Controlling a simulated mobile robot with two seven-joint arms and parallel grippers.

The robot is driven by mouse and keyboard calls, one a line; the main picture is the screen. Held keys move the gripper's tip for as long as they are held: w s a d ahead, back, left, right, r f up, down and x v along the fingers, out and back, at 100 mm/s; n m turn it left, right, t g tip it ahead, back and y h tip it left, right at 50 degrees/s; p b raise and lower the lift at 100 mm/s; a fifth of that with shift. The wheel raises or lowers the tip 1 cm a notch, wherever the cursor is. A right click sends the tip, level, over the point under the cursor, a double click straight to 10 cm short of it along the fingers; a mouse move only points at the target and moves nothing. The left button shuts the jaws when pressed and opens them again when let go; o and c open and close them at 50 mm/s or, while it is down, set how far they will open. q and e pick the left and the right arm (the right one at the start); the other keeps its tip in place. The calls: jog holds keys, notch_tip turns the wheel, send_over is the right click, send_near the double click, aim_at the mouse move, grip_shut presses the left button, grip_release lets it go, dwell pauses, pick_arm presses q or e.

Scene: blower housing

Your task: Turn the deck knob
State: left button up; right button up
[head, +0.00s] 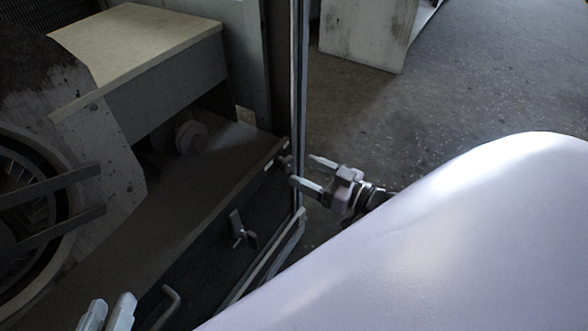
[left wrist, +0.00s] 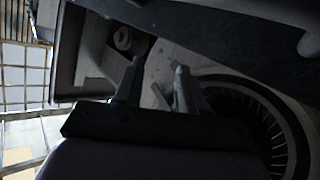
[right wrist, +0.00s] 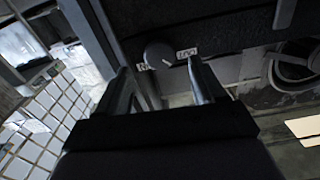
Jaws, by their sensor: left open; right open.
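A dark round knob (right wrist: 160,53) with a pale pointer line sits between two small white labels in the right wrist view. In the head view a small knob (head: 284,162) shows on the dark front panel, just left of my right gripper (head: 302,171). That gripper is open, its fingers pointing at the panel; in the right wrist view its fingertips (right wrist: 159,66) lie either side of the knob, contact unclear. A larger round knob-like part (head: 187,137) stands on the deck under the box; it also shows in the left wrist view (left wrist: 122,38). My left gripper (head: 111,300) is open and empty at the lower left.
A blower wheel in its round housing (head: 62,225) is at the left. A T-shaped latch (head: 240,230) and a bar handle (head: 166,306) stick out of the front panel. A vertical post (head: 299,90) stands close to my right gripper. Floor (head: 480,90) beyond is open.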

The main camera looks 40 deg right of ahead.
aim_at(290, 165)
jog(key=shift+b+x, duration=0.6)
jog(key=shift+x, duration=1.4)
jog(key=c, duration=1.1)
